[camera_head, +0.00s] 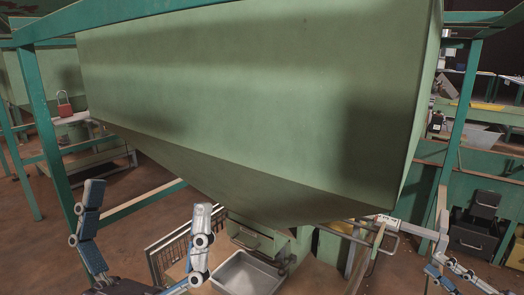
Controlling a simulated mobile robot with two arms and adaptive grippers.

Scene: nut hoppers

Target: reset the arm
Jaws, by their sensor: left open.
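My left gripper (148,203) is at the lower left, in front of the hopper's sloping underside. Its two blue and grey fingers stand up wide apart, with nothing between them. The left arm itself is mostly below the picture edge. Parts that look like my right gripper (447,262), blue and pale grey, show at the lower right edge.
A large green hopper (250,90) fills the middle, on a teal frame (47,125). A grey metal tray (245,273) sits below its outlet, just right of my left gripper. A red padlock-shaped object (64,109) stands on a ledge. Dark bins (473,238) stand at the right.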

